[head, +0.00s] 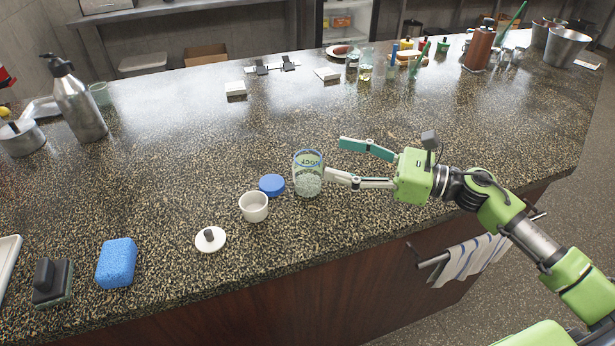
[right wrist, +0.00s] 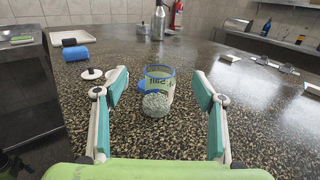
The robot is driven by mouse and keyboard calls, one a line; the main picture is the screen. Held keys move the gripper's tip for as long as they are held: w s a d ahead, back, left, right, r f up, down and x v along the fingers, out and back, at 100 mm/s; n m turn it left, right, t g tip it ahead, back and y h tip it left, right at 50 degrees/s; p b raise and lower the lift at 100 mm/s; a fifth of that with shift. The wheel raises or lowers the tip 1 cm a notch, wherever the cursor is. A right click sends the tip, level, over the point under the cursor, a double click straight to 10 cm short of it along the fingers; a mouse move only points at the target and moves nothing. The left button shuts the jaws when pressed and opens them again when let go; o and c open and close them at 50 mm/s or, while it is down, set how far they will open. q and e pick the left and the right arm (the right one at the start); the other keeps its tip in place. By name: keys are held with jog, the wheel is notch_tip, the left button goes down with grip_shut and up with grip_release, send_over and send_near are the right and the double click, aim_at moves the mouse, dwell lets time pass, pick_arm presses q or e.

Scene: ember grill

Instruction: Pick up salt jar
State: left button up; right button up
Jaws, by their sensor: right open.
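The salt jar (head: 308,178) is a clear glass jar with a blue rim, lettering on its side and white grains in its lower part. It stands upright and open on the speckled counter. My right gripper (head: 332,157) is open just right of the jar in the head view, with its fingers pointing at it. In the right wrist view the jar (right wrist: 158,95) stands ahead, centred between the two spread fingers (right wrist: 160,84). The near finger's tip looks close to the jar; I cannot tell whether it touches. My left gripper is out of view.
A blue lid (head: 271,185), a white cup (head: 254,207) and a white lid with dark knob (head: 210,239) lie left of the jar. A blue sponge (head: 117,263) is farther left. The counter behind the jar is clear. A striped towel (head: 470,257) hangs below the front edge.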

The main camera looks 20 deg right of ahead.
aim_at(309, 173)
notch_tip(309, 173, down, 6)
jog(key=shift+r+p, duration=0.25)
jog(key=shift+p, duration=0.05)
jog(key=shift+w+a+f, duration=0.15)
jog(key=shift+a+f, duration=0.05)
jog(key=shift+w+a+p, duration=0.3)
jog(key=shift+w+a, duration=0.05)
jog(key=shift+a, duration=0.1)
jog(key=p+x, duration=0.2)
jog(key=x, duration=0.3)
jog(key=shift+w+a, duration=0.15)
jog(key=shift+w+a+f, duration=0.1)
jog(key=shift+w+a, duration=0.05)
jog(key=shift+a, duration=0.1)
jog(key=c, duration=1.4)
